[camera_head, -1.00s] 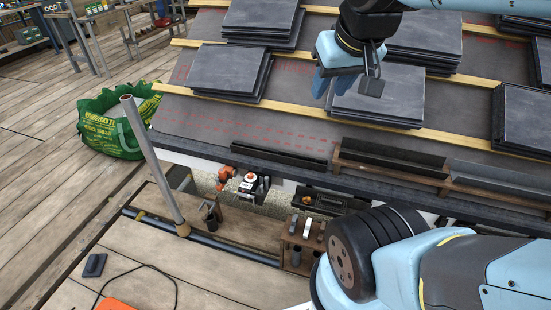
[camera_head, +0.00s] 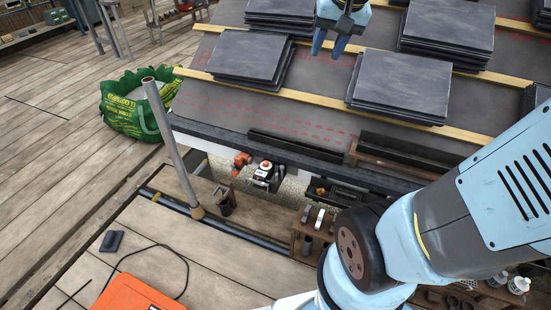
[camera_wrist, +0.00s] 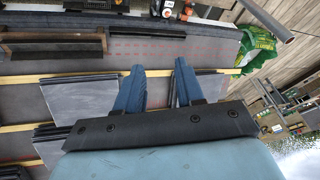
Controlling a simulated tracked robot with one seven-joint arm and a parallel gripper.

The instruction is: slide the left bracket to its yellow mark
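My gripper (camera_head: 329,48) hangs over the roof slope near the top of the head view, its blue fingers pointing down. In the wrist view (camera_wrist: 160,65) the two fingers stand apart with nothing between them. I cannot pick out a bracket with certainty. A dark strip (camera_head: 296,148) lies along the roof's lower edge, and it also shows in the wrist view (camera_wrist: 146,30). Right of it is a brown wooden holder (camera_head: 353,152) with another dark strip. A small yellow band (camera_head: 156,196) shows on the dark pipe at the floor edge; I cannot tell whether it is the mark.
Slate stacks (camera_head: 250,59) (camera_head: 400,88) rest on the yellow battens (camera_head: 300,98). An upright grey pole (camera_head: 172,140) stands left of the eaves, beside a green bag (camera_head: 130,110). Tools lie below the eaves, with an orange case (camera_head: 138,296) at the front. The lower-left roof felt is clear.

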